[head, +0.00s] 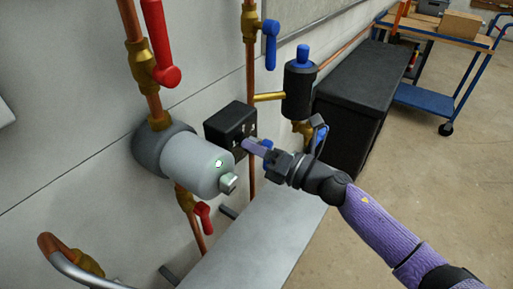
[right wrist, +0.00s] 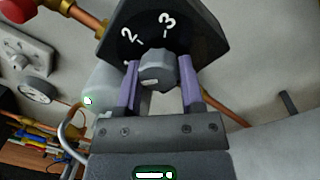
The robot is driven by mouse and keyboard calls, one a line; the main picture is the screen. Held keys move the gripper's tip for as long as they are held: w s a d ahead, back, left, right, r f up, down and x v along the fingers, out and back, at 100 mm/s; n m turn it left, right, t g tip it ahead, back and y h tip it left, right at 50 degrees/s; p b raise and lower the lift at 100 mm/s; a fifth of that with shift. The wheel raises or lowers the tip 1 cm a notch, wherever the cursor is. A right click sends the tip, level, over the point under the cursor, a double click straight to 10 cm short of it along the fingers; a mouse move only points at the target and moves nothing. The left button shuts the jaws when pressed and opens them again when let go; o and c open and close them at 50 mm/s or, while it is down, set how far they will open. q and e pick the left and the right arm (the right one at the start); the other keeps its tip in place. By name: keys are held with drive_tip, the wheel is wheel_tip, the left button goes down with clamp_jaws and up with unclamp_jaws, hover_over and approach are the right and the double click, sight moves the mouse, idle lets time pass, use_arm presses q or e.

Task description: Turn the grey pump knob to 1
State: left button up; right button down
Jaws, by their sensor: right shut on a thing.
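The grey knob (right wrist: 158,74) sits on the face of a black control box (right wrist: 190,25) in the right wrist view. The figures 2 and 3 show in white above it, and part of another mark is half hidden by the left finger. A pale mark shows low on the knob, but I cannot tell which figure it points at. My right gripper (head: 250,148) reaches the black box (head: 228,122) in the head view, and its purple fingers are shut on the knob from both sides. The light grey pump body (head: 198,164) is just left of it. My left gripper is not in view.
A red lever valve (head: 160,50) and a blue lever valve (head: 270,42) sit on copper pipes above. A black cylinder with a blue cap (head: 299,85) stands right of the box. A long black chest (head: 365,90) and a blue trolley (head: 425,99) are behind. Floor at right is clear.

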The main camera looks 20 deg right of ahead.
idle(0.3)
drive_tip(key=shift+c, duration=1.2)
unclamp_jaws()
drive_tip(key=r+v, duration=0.1)
drive_tip(key=v, duration=0.9)
drive_tip(key=shift+f, duration=0.45)
